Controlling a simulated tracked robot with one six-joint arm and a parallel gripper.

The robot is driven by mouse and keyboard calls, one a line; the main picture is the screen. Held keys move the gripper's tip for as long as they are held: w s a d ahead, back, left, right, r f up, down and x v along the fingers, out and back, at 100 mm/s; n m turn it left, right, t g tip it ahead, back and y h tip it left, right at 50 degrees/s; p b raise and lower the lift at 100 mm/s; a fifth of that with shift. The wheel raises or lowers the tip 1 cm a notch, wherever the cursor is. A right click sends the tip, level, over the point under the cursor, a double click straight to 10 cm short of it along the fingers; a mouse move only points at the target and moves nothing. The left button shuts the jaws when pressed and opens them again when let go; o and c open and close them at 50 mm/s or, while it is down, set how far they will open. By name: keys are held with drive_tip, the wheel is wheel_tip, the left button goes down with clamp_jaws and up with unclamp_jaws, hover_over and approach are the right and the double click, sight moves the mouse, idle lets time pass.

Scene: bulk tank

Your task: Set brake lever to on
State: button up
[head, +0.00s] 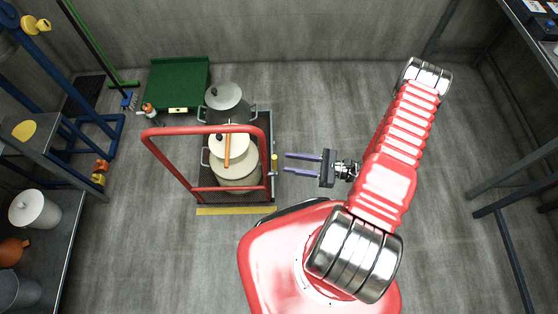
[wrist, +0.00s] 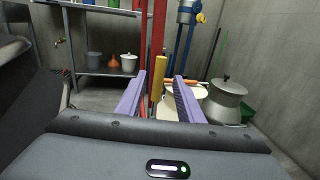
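The brake lever with a yellow grip (head: 274,163) is on the right side of a red-handled cart (head: 193,204). In the wrist view the yellow lever grip (wrist: 159,76) stands nearly upright, tilted slightly, and appears between the fingers. My gripper (head: 286,163) is open, with two purple fingers pointing left at the lever. In the head view the fingertips are just right of the lever, with a small gap. In the wrist view my gripper (wrist: 159,84) has nothing between its fingers at close range. The lever's lower end and any on mark are not clear.
The cart carries a large lidded pot (head: 238,172), a second lidded pot (head: 226,103) and an orange-handled tool (head: 227,150). A yellow strip (head: 236,211) lies along the cart's front edge. A green box (head: 178,84) stands behind. Floor right of the cart is clear.

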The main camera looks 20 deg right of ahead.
sight(274, 163)
drive_tip(key=shift+x, duration=2.4)
drive_tip(key=shift+c, duration=0.2)
clamp_jaws()
